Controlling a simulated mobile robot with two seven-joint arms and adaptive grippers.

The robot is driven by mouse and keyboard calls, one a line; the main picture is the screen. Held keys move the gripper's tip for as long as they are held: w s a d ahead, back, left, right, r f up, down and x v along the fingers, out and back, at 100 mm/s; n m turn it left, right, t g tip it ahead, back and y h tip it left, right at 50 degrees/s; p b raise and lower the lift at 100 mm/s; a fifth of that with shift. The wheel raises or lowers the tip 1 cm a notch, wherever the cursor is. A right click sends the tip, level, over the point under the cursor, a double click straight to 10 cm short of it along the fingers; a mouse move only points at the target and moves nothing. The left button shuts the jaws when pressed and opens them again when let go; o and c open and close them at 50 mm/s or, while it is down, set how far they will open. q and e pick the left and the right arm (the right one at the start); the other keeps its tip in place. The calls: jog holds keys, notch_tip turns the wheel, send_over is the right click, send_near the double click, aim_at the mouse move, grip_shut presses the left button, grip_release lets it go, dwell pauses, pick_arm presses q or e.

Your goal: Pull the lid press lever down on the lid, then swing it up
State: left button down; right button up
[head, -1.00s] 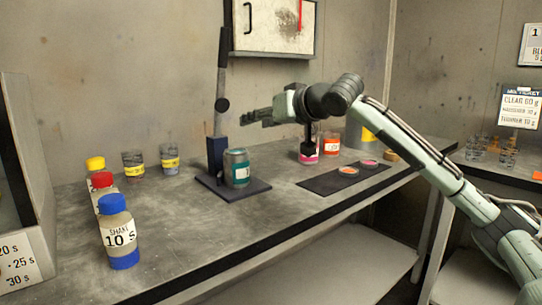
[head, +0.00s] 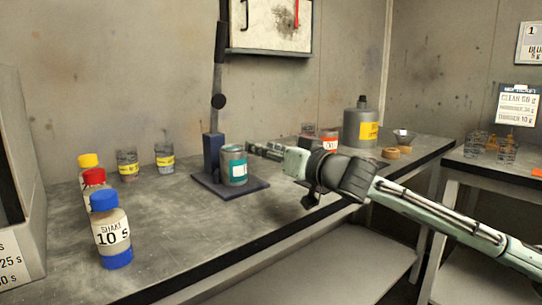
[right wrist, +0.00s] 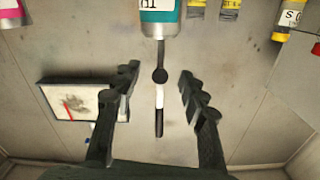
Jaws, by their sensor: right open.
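The lid press has a dark post (head: 212,155) on a dark base plate (head: 256,187). Its lever (head: 220,45) stands upright, with a round knob partway up and a dark grip on top. A teal-labelled can (head: 234,168) stands on the plate; I cannot tell how its lid sits. My right gripper (head: 262,149) is open and empty, just right of the can near its top height, pointing left, apart from the lever. In the right wrist view, upside down, the lever (right wrist: 159,105) shows between the open fingers (right wrist: 158,75), with the can (right wrist: 160,20) above. My left gripper is out of view.
Shaker bottles, the nearest blue-capped (head: 111,230), stand at the table's left. Yellow-labelled jars (head: 164,155) stand behind. A grey canister (head: 361,125) and a tan ring (head: 397,152) are at the right. A wall panel (head: 270,25) hangs behind. The front middle of the table is clear.

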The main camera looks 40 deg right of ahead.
jog(key=shift+s, duration=1.1)
